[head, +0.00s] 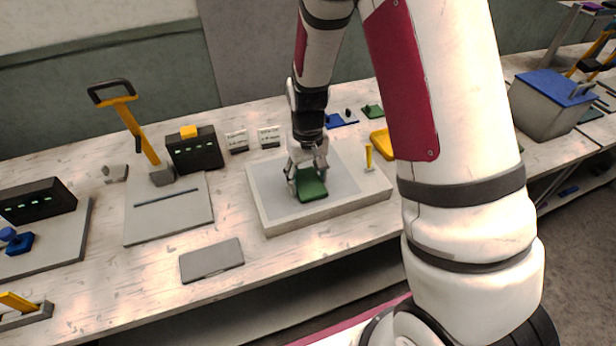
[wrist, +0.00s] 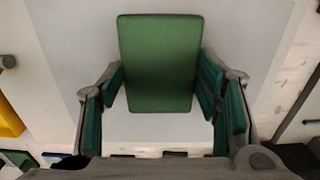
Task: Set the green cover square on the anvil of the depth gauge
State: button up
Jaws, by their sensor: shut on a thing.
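The green cover (head: 312,191) is a flat, rounded rectangle. My gripper (head: 307,176) is shut on it. In the wrist view the cover (wrist: 160,62) lies between the two fingers of my gripper (wrist: 160,85), one finger at each side edge. The cover is over the grey top of a low pale slab (head: 270,215); I cannot tell whether it touches that surface. Two black boxes with green-lit displays stand to the left, one with a yellow top piece (head: 194,150) and one at the far left (head: 38,200). Which thing is the depth gauge's anvil is not clear.
A yellow-handled lever press (head: 140,130) stands on the left. A loose grey plate (head: 212,260) lies in front. A yellow peg (head: 369,157) stands at the slab's right. Small blue (head: 340,120) and green (head: 372,111) pieces and a yellow tray (head: 383,143) lie behind.

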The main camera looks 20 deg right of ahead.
jog(key=shift+f, duration=0.1)
jog(key=o, duration=1.2)
jog(key=shift+c, duration=0.2)
